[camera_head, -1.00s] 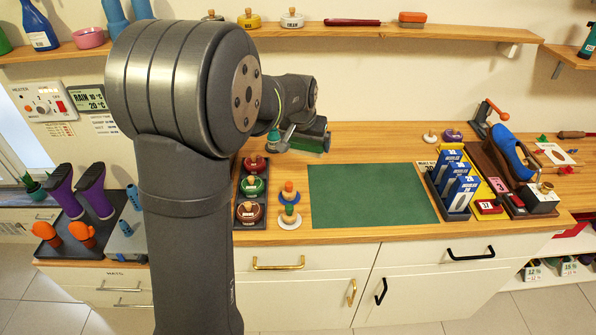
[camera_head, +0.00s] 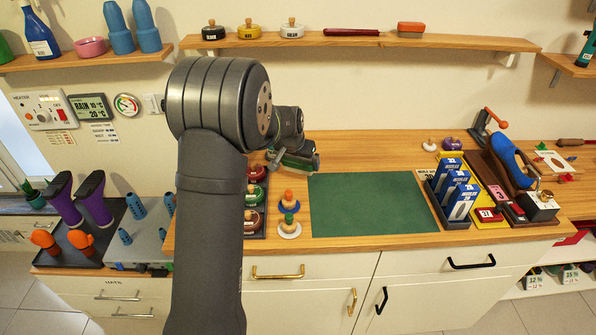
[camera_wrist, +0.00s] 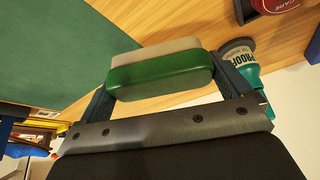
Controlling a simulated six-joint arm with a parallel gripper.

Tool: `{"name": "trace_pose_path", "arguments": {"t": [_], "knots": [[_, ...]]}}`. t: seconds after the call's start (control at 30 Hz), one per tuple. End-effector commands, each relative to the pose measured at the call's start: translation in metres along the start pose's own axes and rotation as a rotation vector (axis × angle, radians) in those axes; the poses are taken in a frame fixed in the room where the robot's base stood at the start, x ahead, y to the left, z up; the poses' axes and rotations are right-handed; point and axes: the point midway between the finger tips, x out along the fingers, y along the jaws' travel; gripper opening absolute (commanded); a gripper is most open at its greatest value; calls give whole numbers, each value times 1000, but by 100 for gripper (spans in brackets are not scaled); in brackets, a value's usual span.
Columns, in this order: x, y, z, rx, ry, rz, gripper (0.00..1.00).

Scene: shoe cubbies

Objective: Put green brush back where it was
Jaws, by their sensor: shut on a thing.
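My gripper (camera_head: 293,160) is over the back left part of the wooden counter, left of the green mat's back edge. It is shut on the green brush (camera_head: 299,163). In the wrist view the green brush (camera_wrist: 160,72) lies crosswise between my two fingers, with its green back nearest the camera and a pale bristle side beyond. I cannot tell whether the brush touches the counter. The place it came from is not clear in these frames.
A teal container marked PROOF (camera_wrist: 240,62) stands close beside my right finger in the wrist view. The green mat (camera_head: 370,205) is bare. A shelf above holds tins and an orange brush (camera_head: 411,28).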

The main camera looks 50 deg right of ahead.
Motion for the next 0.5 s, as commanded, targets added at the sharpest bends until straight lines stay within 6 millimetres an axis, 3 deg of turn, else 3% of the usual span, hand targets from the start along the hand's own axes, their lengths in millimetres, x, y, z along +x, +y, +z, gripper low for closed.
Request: {"name": "trace_pose_path", "arguments": {"t": [0.33, 0.5], "knots": [[36, -1, 16, 1, -3, 1, 74], [38, -1, 16, 1, 0, 1, 74]]}}
